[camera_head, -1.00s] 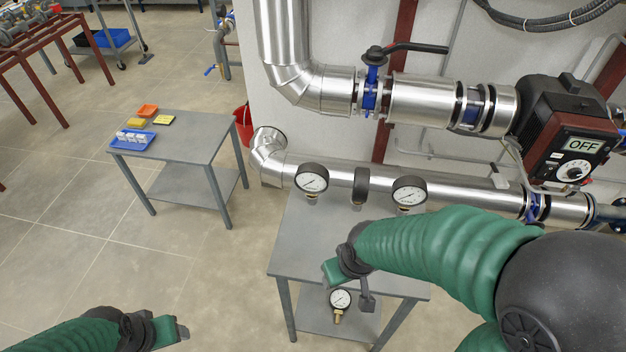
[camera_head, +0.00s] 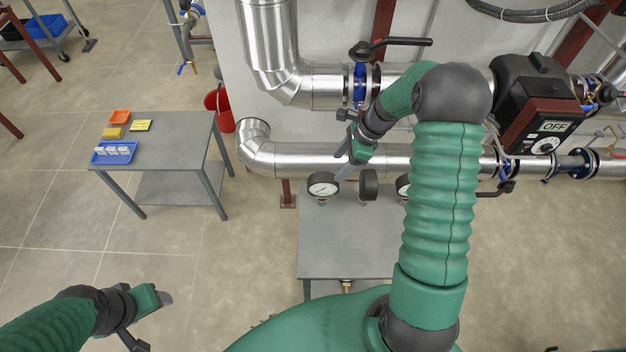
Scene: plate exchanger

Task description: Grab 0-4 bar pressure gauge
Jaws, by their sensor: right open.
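Several round black-rimmed pressure gauges stand along the back of a grey table. The left gauge (camera_head: 322,186) shows its white dial. The middle gauge (camera_head: 368,184) is seen edge-on. The right gauge (camera_head: 403,186) is partly hidden by my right arm. Another gauge below is hidden except for its brass fitting (camera_head: 347,286) at the table's front edge. I cannot read the dial ranges. My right gripper (camera_head: 343,146) is open and empty, above and behind the left and middle gauges in the picture, before the pipes. My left gripper (camera_head: 152,320) is open and empty over the floor at lower left.
The grey gauge table (camera_head: 345,245) has a clear top in front of the gauges. Shiny pipes (camera_head: 310,160) and a pump marked OFF (camera_head: 540,105) lie behind it. A side table (camera_head: 175,150) at left holds a blue tray (camera_head: 114,152) and small coloured boxes. Floor between the tables is free.

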